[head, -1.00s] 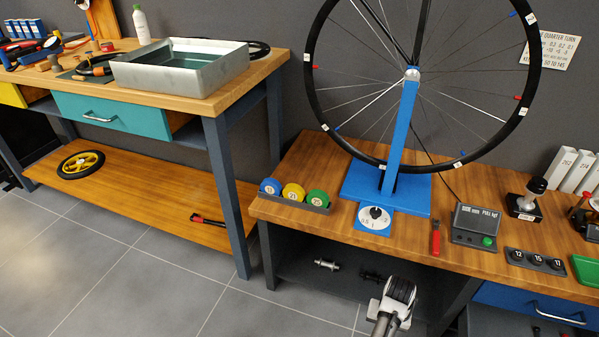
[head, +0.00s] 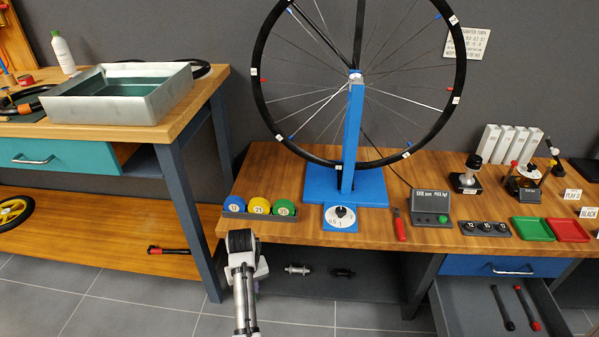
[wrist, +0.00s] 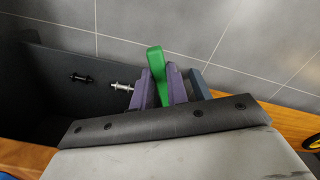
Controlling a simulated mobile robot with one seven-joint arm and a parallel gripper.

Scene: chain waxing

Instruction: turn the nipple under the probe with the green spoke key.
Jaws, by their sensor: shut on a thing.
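My gripper (wrist: 158,85), with purple fingers, is shut on a long green piece, the green spoke key (wrist: 155,62), which points up between them in the wrist view. In the head view my gripper (head: 246,266) hangs in front of the bench edge, below the disc rack and well away from the wheel; the key is hidden there. The wheel (head: 257,108) stands upright in a blue stand (head: 350,140), with red and blue nipples and white tags at its rim. A cable runs from a gauge box (head: 430,204) up towards the wheel. I cannot make out the probe or the nipple under it.
A rack with blue, yellow and green discs (head: 284,208) sits at the bench's (head: 290,165) left end. A white dial (head: 340,218) and a red-handled tool (head: 399,226) lie near the front. An open drawer (head: 460,305) juts out at lower right. Hubs (head: 297,269) lie on the lower shelf.

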